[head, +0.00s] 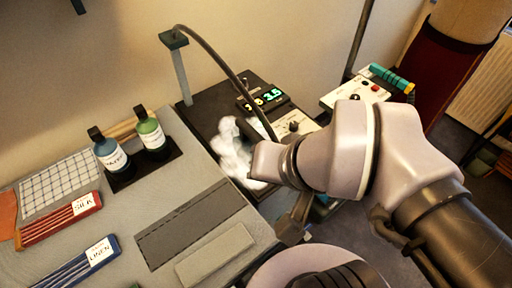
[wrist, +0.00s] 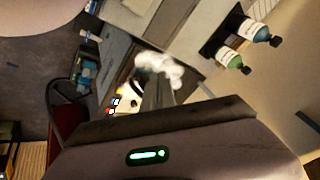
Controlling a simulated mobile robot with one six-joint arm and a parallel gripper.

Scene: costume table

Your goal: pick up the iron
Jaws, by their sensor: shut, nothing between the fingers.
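I cannot make out the iron itself in either view. A dark cable (head: 215,62) runs from a post down to the dark station behind my gripper, and white steam (head: 232,145) billows there. In the wrist view the steam (wrist: 160,68) rises just beyond my fingertips. My gripper (wrist: 156,84) is shut and empty, pointing down at the station. In the head view my wrist covers the spot where the cable ends, so whatever lies there is hidden.
A station with a lit display (head: 264,98) stands behind. Blue (head: 111,155) and green (head: 150,135) bottles stand on a dark tray at left. A white box with a teal handle (head: 392,78) is at right. Silk (head: 60,220) and linen (head: 78,264) bundles lie on the grey table.

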